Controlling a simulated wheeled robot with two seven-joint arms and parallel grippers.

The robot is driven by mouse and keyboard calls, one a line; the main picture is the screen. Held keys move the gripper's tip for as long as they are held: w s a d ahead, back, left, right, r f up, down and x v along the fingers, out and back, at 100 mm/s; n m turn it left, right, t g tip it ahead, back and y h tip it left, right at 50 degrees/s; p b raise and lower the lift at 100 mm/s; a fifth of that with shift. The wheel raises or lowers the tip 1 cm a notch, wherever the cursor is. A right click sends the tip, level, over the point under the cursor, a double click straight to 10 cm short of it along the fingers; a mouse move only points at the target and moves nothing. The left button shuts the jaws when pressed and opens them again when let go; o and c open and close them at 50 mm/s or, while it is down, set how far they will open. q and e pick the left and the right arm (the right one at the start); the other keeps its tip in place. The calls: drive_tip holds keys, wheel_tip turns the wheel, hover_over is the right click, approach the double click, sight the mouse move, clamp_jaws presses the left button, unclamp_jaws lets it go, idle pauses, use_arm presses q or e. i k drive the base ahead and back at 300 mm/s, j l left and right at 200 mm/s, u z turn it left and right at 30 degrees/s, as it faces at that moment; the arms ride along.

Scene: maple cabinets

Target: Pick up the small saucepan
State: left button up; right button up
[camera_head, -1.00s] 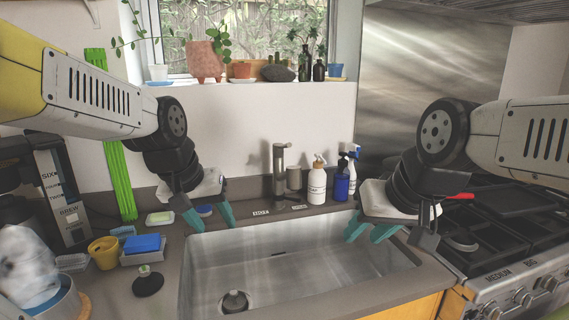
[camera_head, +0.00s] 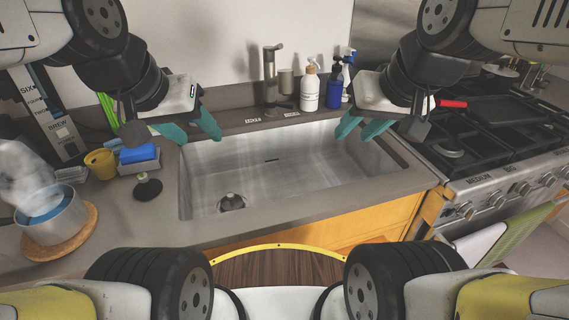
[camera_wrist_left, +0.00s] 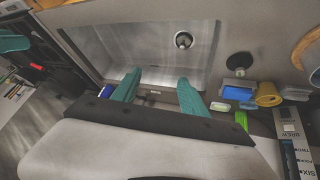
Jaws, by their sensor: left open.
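A small steel pot (camera_head: 58,218) stands on a round wooden trivet (camera_head: 72,238) on the counter at the far left. A pale, steam-like blur hides part of it. A red handle (camera_head: 452,103) shows at the stove behind my right gripper; I cannot tell what vessel it belongs to. My left gripper (camera_head: 197,136) is open and empty above the sink's back left corner, well right of the pot. Its two teal fingers stand apart in the left wrist view (camera_wrist_left: 160,76). My right gripper (camera_head: 354,135) is open and empty above the sink's back right part.
The empty steel sink (camera_head: 290,175) fills the middle. A yellow cup (camera_head: 100,163), blue sponge (camera_head: 139,154) and black stopper (camera_head: 147,187) lie between pot and sink. Soap bottles (camera_head: 309,88) and a faucet (camera_head: 270,75) stand behind it. The stove (camera_head: 490,140) is at right.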

sight(60, 224)
drive_tip(key=u, duration=2)
drive_tip(key=k+z, duration=0.1)
drive_tip(key=z, duration=1.85)
drive_tip(key=u, duration=1.95)
drive_tip(key=j, duration=0.25)
drive_tip(key=i+z, duration=0.05)
